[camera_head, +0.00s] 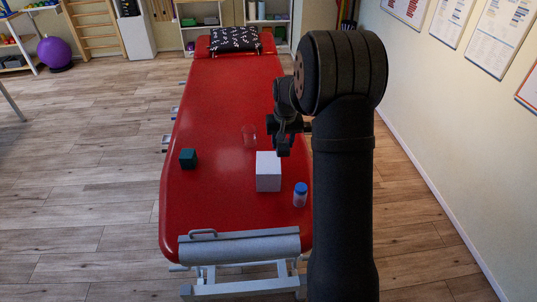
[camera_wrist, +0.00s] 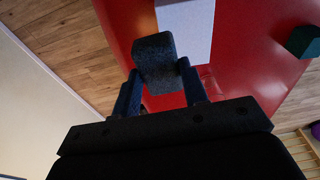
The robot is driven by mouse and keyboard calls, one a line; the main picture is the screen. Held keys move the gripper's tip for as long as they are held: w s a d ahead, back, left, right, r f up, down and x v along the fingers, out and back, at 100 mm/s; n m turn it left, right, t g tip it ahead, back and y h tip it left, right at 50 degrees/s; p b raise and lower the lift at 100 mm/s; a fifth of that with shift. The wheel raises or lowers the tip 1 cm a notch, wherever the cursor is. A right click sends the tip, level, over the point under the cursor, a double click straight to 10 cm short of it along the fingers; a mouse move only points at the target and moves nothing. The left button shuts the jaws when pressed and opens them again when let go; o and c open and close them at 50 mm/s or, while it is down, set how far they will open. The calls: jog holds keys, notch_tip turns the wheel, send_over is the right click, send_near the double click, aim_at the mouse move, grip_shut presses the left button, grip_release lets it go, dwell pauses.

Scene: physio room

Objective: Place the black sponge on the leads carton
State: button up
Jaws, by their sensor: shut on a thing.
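The black sponge (camera_wrist: 154,52) is a dark speckled block in the wrist view, held between the two fingers of my gripper (camera_wrist: 159,76). The leads carton is a plain white box (camera_head: 268,176) on the red treatment table in the head view; it also shows in the wrist view (camera_wrist: 188,32), partly hidden behind the sponge. In the head view my gripper (camera_head: 284,146) hangs at the carton's far right corner, above the table. The sponge is hard to tell from the dark gripper there. I cannot tell its exact height over the carton.
A dark green cube (camera_head: 188,158) stands left of the carton on the red table (camera_head: 215,205). A bottle with a blue cap (camera_head: 300,195) stands close to the carton's front right. A clear object (camera_head: 249,136) is behind the carton. The table's left front is bare.

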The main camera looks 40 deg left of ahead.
jog(key=a+f, duration=0.1)
jog(key=s+a+f, duration=0.1)
jog(key=a, duration=0.1)
jog(key=a+f, duration=0.1)
jog(key=shift+s+a, duration=0.25)
jog(key=shift+a, duration=0.15)
jog(key=shift+f, duration=2.05)
jog(key=shift+f, duration=0.2)
jog(key=o, duration=1)
jog(key=shift+c, duration=0.2)
jog(key=shift+r, duration=0.15)
notch_tip(320, 180, up, 12)
jog(key=s+d, duration=0.1)
